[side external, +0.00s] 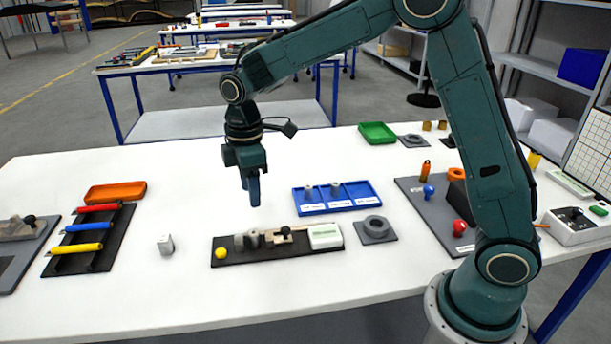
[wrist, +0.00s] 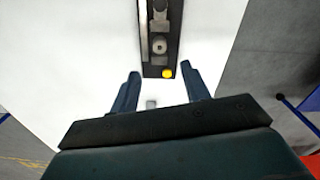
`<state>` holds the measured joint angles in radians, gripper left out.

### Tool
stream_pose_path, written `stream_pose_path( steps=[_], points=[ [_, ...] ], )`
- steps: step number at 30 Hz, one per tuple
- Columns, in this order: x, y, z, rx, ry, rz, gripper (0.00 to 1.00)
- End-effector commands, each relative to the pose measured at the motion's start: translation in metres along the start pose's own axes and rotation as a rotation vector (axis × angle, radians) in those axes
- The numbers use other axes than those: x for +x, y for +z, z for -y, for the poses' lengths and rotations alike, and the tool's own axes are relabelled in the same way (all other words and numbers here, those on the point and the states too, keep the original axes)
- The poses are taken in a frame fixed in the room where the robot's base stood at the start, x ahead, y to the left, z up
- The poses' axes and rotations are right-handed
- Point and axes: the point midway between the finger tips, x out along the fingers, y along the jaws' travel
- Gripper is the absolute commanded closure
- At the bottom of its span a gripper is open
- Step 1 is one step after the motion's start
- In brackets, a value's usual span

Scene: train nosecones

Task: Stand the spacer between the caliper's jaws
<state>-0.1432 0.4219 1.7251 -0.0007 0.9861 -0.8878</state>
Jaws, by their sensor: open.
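A small silver-grey block (side external: 165,245), which looks like the spacer, stands alone on the white table, left of the caliper. It shows in the wrist view as a small grey block (wrist: 151,103) between the lines of my fingers, well below them. The caliper (side external: 277,244) lies on a dark base with grey jaws, a yellow knob (side external: 221,253) and a white display box (side external: 325,236). It also shows at the top of the wrist view (wrist: 160,45). My gripper (side external: 252,193) points down, open and empty, high above the table behind the caliper.
A blue tray (side external: 338,197) with small metal pieces stands behind the caliper. A grey plate with a ring (side external: 375,229) is to its right. A black rack (side external: 90,240) with red, blue and yellow tools is at left. Table around the block is clear.

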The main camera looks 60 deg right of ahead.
Motion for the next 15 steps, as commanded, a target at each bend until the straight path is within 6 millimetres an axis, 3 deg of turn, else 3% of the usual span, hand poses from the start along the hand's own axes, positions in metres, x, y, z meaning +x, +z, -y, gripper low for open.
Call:
stream_pose_path(
  steps=[8,15],
  points=[
    [-0.039,0.025,0.018,0.127,0.049,-0.043,0.53],
    [-0.079,0.061,0.05,0.302,0.104,-0.104,0.53]
  ],
)
